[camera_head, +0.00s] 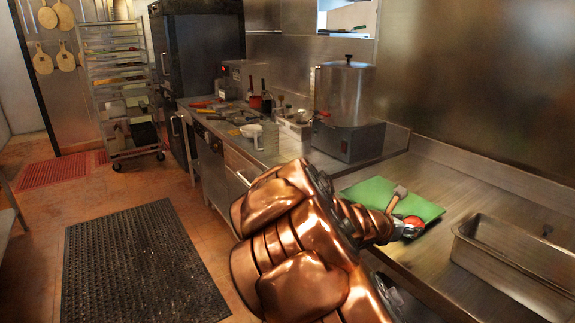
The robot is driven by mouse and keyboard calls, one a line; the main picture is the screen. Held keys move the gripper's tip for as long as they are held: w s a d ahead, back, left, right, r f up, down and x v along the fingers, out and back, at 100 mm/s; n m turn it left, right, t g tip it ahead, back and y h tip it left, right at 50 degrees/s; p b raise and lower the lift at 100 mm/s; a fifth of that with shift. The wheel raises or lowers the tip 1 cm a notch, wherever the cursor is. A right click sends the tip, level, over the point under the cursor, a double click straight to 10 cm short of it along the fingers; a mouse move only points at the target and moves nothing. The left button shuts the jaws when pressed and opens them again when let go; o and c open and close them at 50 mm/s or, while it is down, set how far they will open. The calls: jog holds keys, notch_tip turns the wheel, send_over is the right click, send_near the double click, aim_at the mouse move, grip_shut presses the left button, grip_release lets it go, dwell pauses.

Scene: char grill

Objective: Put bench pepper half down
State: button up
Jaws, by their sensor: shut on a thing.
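My gripper (405,216) is at the right end of my copper-coloured arm, over the near right part of a green board (372,189). It is shut on a small red thing, which I take to be the pepper half (414,221). The arm and the fingers hide part of the pepper half and part of the board. I cannot tell whether the pepper half touches the board or hangs just above it.
The board lies on a steel bench (462,192). A steel pan (520,262) stands at the right, and a large cylindrical appliance (345,95) stands behind the board. The bare bench between pan and back wall is clear.

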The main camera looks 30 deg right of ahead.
notch_tip(320, 180, up, 6)
jog(key=p, duration=0.5)
jog(key=shift+r, duration=0.15)
jog(key=w+a+f+n+t+y+b, duration=0.1)
jog(key=w+a+n+t+y+b, duration=0.15)
jog(key=w+a+n+t, duration=1.05)
jog(key=w+a+y, duration=0.2)
jog(key=w+a, duration=0.3)
jog(key=a, duration=0.5)
jog(key=w+a+n+y+b, duration=0.1)
jog(key=w+a, duration=0.4)
jog(key=a, duration=0.5)
jog(key=w+a+y, duration=0.4)
jog(key=w+a, duration=0.1)
jog(key=a, duration=0.5)
jog(key=shift+w+a, duration=0.15)
jog(key=shift+a, duration=0.15)
jog(key=shift+w+r, duration=0.1)
